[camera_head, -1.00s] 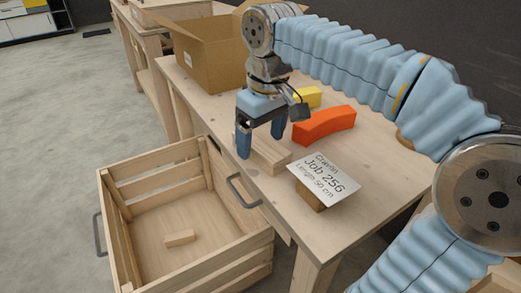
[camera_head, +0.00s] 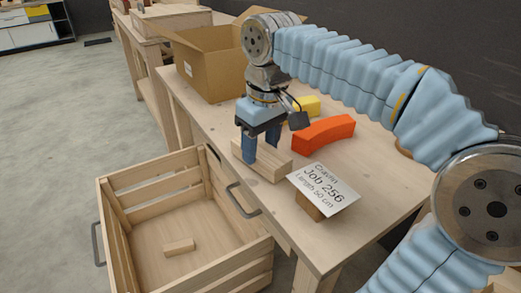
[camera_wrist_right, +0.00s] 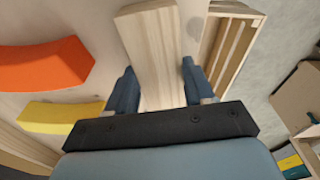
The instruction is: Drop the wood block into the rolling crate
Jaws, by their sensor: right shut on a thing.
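The wood block (camera_head: 270,171), pale and long, lies on the workbench near its front edge; it also shows in the wrist view (camera_wrist_right: 150,45). My right gripper (camera_head: 262,149) is down over the block, shut on it, with one finger on each side. In the wrist view the block runs between the fingers of the gripper (camera_wrist_right: 160,88). The rolling crate (camera_head: 228,268), slatted wood with metal handles, stands on the floor beside the bench, to the left and below the gripper. Part of it shows in the wrist view (camera_wrist_right: 238,12). My left gripper is not in view.
A small wood piece (camera_head: 180,247) lies in the crate. On the workbench (camera_head: 330,232) are an orange curved block (camera_head: 325,132), a yellow block (camera_head: 305,106), an open cardboard box (camera_head: 212,72) and a tilted job card (camera_head: 323,189) on a wooden holder. Open floor lies left.

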